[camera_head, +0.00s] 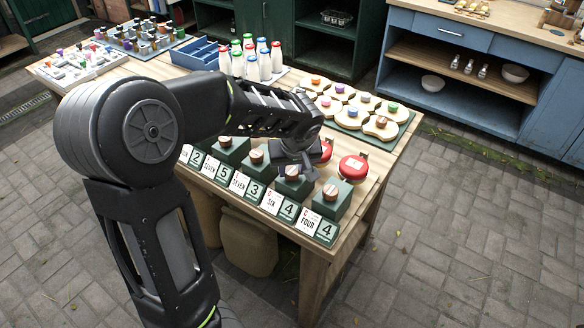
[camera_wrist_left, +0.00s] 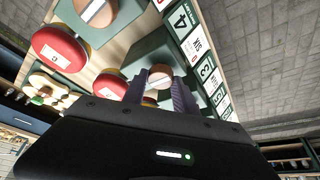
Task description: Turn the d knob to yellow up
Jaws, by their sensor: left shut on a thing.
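A row of wooden knobs on green blocks runs along the table's front edge, with number cards below. My left gripper (camera_head: 293,160) reaches down over the second block from the right. In the left wrist view its purple fingers (camera_wrist_left: 160,88) are shut on that block's knob (camera_wrist_left: 159,76). The knob has a pale bar across its top and sits on its green block (camera_wrist_left: 150,52). The neighbouring knob (camera_head: 330,192) at the right end stands free. I cannot make out a yellow mark or the letter d. My right gripper is not in view.
Two red round-topped things (camera_head: 352,168) stand behind the knobs, close to the gripper. A green board with wooden pieces (camera_head: 381,127), several bottles (camera_head: 252,69) and a blue tray (camera_head: 197,53) stand farther back. The paved floor at the right is clear.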

